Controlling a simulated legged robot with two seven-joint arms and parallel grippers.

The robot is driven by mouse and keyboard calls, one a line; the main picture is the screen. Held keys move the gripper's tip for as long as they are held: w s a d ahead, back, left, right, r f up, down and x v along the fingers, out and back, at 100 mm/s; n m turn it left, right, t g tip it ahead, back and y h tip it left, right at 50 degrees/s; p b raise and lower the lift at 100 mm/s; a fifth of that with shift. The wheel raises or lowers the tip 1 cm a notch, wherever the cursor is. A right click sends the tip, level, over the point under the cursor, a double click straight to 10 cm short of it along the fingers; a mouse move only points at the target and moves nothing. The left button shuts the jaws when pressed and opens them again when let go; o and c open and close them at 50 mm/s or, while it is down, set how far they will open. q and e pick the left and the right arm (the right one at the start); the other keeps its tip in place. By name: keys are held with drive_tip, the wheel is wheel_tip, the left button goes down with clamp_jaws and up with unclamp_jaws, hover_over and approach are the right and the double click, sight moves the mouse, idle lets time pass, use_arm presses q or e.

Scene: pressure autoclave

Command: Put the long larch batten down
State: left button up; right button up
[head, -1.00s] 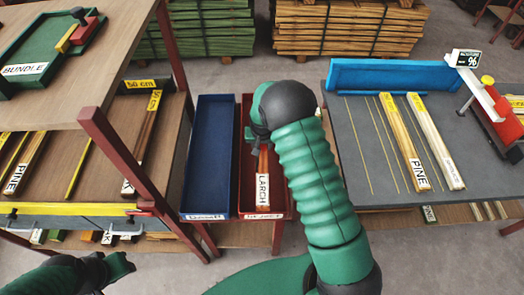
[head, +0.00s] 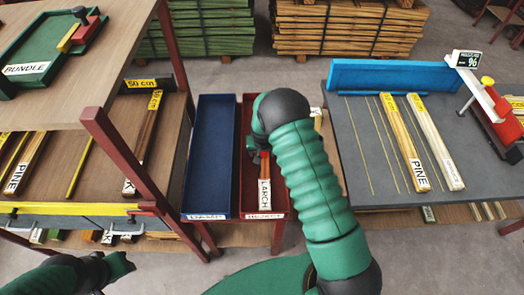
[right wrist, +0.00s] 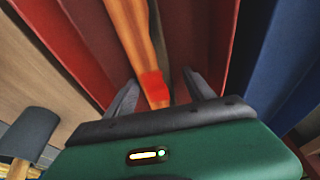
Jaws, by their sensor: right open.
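The larch batten (head: 264,193), labelled LARCH, lies in the narrow red tray (head: 250,110). Its far part is hidden under my right arm in the head view. In the right wrist view the batten (right wrist: 133,35), with a red patch on it, runs between the fingers of my right gripper (right wrist: 160,92). These fingers are spread, with a gap on each side of the wood. In the head view my right gripper (head: 257,155) is over the tray, mostly hidden by its own arm. My left gripper (head: 122,265) is at the lower left, dark, away from the batten; its jaws are unclear.
An empty blue tray (head: 211,150) stands left of the red one. The grey bench (head: 365,165) at right holds a PINE batten (head: 405,145) and a pale batten (head: 437,145). A wooden shelf with red posts (head: 140,175) stands at left. Stacked timber (head: 345,30) lies behind.

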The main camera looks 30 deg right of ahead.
drive_tip(key=v, duration=1.1)
drive_tip(key=s+a+r+n+y, duration=0.1)
drive_tip(key=s+a+r+n, duration=0.2)
drive_tip(key=s+a, duration=0.3)
drive_tip(key=s+a+r+n, duration=0.3)
drive_tip(key=s+a+r, duration=0.2)
drive_tip(key=s, duration=0.8)
drive_tip(key=shift+a+y, duration=0.4)
drive_tip(key=shift+a, duration=0.6)
drive_tip(key=shift+s+r, duration=0.1)
